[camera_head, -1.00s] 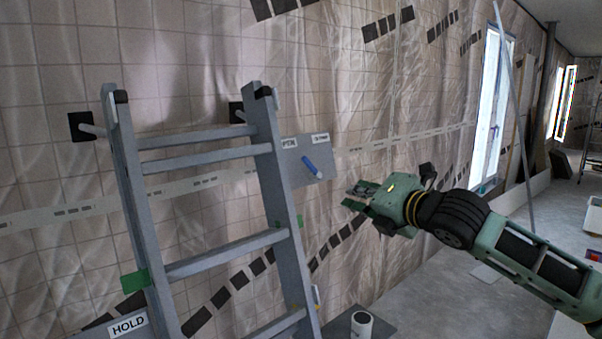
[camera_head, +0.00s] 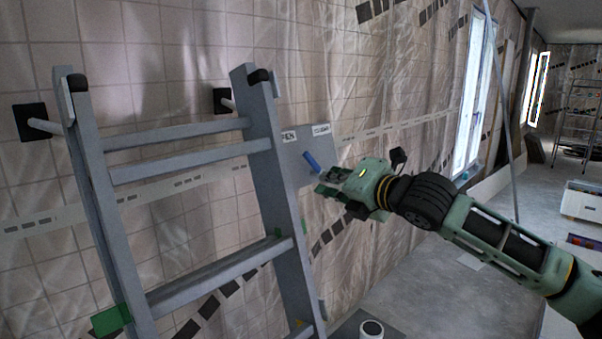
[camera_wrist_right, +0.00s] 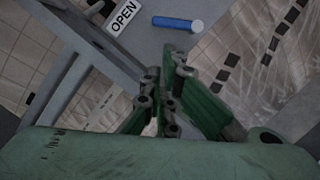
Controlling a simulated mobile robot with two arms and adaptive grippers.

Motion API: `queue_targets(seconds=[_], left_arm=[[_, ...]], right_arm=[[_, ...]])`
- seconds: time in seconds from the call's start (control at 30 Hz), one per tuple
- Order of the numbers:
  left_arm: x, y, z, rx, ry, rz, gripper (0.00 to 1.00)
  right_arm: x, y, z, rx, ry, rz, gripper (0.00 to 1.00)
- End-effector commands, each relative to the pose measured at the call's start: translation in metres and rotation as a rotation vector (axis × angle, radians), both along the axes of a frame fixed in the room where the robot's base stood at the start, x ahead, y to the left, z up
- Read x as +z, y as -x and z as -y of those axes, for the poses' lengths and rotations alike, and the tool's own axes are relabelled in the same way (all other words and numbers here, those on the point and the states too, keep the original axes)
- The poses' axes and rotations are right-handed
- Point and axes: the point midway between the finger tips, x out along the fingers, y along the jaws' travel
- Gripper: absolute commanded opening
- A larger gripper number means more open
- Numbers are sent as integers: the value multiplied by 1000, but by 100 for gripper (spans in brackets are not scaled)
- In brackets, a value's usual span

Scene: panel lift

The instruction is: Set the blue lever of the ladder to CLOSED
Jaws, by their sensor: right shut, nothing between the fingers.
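The ladder (camera_head: 110,215) leans against the wall at the left of the head view. A grey plate (camera_head: 296,170) beside its right rail carries the blue lever (camera_head: 312,161) and two white labels at its top edge. In the right wrist view the blue lever (camera_wrist_right: 178,23) ends in a pale round cap, with the OPEN label (camera_wrist_right: 123,17) to its left. My right gripper (camera_head: 324,188) is shut and empty, just below and right of the lever. A small gap between fingertips and lever shows in the wrist view (camera_wrist_right: 172,60). My left gripper is out of view.
Black wall brackets (camera_head: 31,122) stand at the ladder top. A green patch (camera_head: 111,320) is on the left rail. A white cylinder (camera_head: 371,330) stands low, right of the ladder.

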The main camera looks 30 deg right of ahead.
Motion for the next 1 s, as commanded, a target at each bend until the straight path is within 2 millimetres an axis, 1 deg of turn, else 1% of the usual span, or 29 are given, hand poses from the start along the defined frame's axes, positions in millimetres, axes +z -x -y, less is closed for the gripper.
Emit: queue_targets(seconds=[0.17, 0.27, 0.37, 0.7, 0.83, 1.0], left_arm=[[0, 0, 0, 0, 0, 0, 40], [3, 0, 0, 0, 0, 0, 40], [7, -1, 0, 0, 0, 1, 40], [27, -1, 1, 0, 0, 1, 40], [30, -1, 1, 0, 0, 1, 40], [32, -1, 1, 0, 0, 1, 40]], right_arm=[[0, -1, 0, 0, 0, 0, 0], [0, -6, -1, 0, -2, 1, 0], [-1, -18, -3, 1, -3, 0, 0], [-9, -77, -11, 1, -2, 0, 0], [-12, -90, -12, 0, -2, -1, 0], [-14, -98, -14, 1, 0, 1, 0]])
